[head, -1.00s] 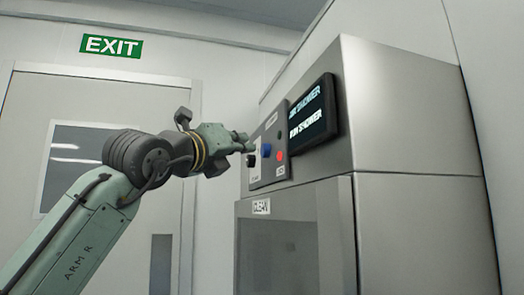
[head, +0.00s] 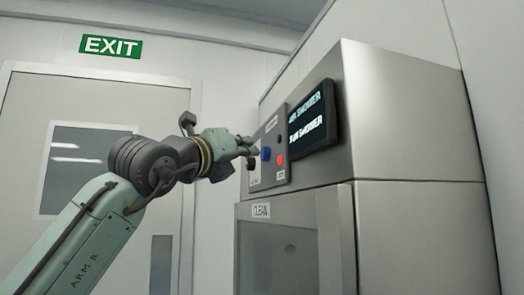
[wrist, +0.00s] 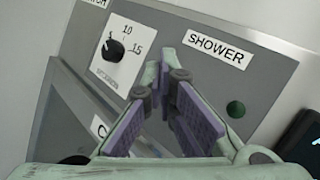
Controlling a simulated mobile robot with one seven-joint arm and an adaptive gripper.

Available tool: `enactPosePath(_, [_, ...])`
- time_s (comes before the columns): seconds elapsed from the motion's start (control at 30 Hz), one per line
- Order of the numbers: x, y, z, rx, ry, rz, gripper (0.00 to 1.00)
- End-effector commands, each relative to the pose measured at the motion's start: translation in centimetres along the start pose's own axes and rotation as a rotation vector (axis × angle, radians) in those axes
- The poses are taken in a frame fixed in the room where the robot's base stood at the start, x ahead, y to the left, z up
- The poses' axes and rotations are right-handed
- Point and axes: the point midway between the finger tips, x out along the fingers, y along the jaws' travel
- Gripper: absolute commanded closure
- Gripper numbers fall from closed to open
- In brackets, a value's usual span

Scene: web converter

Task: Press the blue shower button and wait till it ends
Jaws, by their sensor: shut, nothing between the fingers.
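The blue button (head: 266,154) is on the grey control panel of the air shower unit. My gripper (head: 254,143) is shut and empty, its fingertips at the panel just left of and above the blue button in the head view. I cannot tell whether they touch the panel. In the wrist view my gripper (wrist: 165,72) points at the panel just below the SHOWER label (wrist: 216,47). The blue button does not show there; the fingers may hide it.
A red button (head: 281,160) and a dark knob (head: 250,163) are close by on the panel. A green button (wrist: 235,109) is right of the fingers. The screen (head: 312,118) shows lit text. A door (head: 100,90) with an EXIT sign (head: 111,46) stands behind.

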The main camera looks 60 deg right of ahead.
Motion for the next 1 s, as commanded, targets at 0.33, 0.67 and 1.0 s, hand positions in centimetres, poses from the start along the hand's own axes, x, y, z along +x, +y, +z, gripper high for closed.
enactPosePath(0.33, [0.03, 0.01, -0.06, 0.0, 0.0, 0.0, 1.0])
enactPosePath(0.67, [0.28, -0.17, -0.21, 0.0, 0.0, 0.001, 1.0])
enactPosePath(1.0, [0.58, -0.37, -0.45, 0.0, 0.001, 0.0, 1.0])
